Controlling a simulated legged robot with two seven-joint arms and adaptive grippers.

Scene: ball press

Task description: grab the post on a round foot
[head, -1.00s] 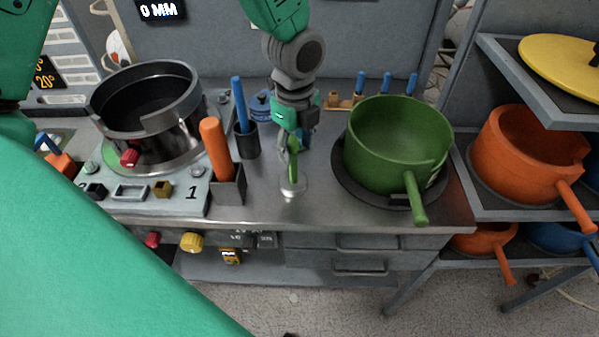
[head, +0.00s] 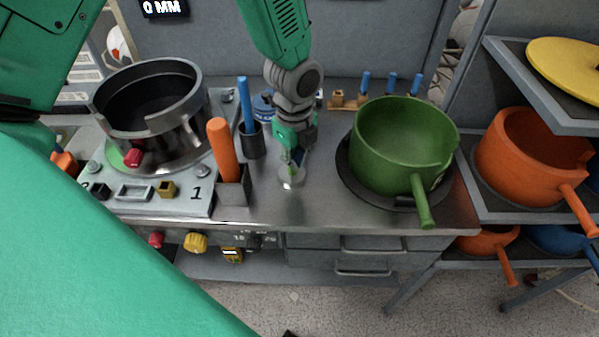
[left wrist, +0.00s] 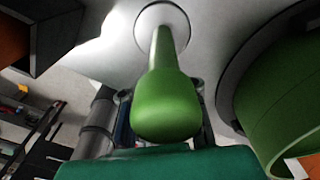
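The post is a green knob on a slim stem, standing upright on a round metal foot (head: 291,181) on the steel bench. In the head view my left gripper (head: 291,158) is right over the foot and hides most of the post. In the left wrist view the green post (left wrist: 165,103) is large in the middle, with its pale foot (left wrist: 162,22) beyond it. The left fingers (left wrist: 150,118) show on either side of the knob, apart, with the knob between them. I see no clear grip on it. My right gripper is out of view.
A green pot (head: 400,145) stands close to the right on a dark round plate. To the left are an orange-handled holder (head: 232,190), a dark cup with a blue handle (head: 252,142) and the press pot (head: 150,110). Bench in front of the foot is free.

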